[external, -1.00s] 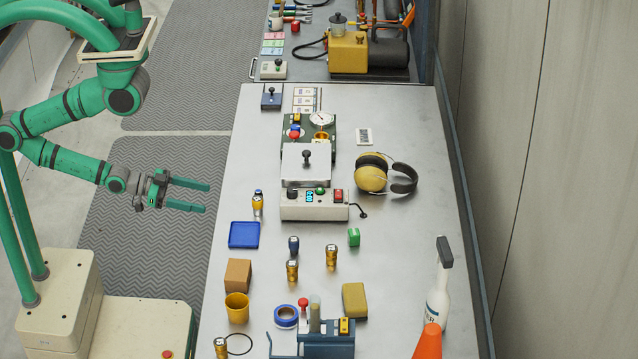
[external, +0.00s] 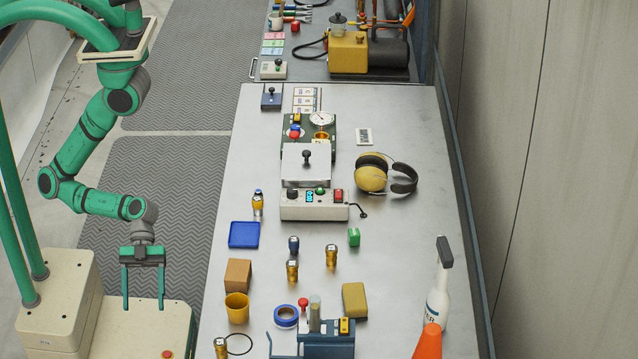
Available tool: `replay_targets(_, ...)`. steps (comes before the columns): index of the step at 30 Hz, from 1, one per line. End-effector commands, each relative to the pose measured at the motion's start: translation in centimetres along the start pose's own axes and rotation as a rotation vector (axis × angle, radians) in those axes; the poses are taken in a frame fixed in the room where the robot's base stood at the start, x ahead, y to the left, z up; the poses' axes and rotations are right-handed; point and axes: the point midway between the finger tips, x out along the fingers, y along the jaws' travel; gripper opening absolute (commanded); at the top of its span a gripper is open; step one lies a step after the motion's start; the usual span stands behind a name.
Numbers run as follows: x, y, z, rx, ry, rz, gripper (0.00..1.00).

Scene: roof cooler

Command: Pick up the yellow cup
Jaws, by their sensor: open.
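The yellow cup (external: 237,309) stands upright on the grey bench near its left edge, with its open top facing up. My gripper (external: 143,306) is to the left of the cup, off the bench and over my own base. Its two green fingers are parallel, apart and empty, and they point toward the bottom of the picture. The gripper and the cup are well apart.
A brown block (external: 238,274) stands just behind the cup. A blue tape roll (external: 286,316) and a blue fixture (external: 314,345) are to its right. A brass fitting (external: 221,347) and a black ring (external: 239,344) lie in front. The bench (external: 400,260) is clear at middle right.

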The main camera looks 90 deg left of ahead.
Motion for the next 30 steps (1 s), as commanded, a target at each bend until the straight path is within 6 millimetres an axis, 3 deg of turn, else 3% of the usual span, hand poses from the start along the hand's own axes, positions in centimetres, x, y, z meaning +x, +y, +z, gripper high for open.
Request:
replay_targets(9, 0.7, 4.9, -2.7, 0.212, 0.047, 0.213, 0.69)
replay_targets(23, -0.9, -2.7, -2.0, 0.124, 0.075, 0.05, 0.69)
replay_targets(30, -3.0, -9.8, -4.8, 0.053, 0.179, -0.082, 0.69)
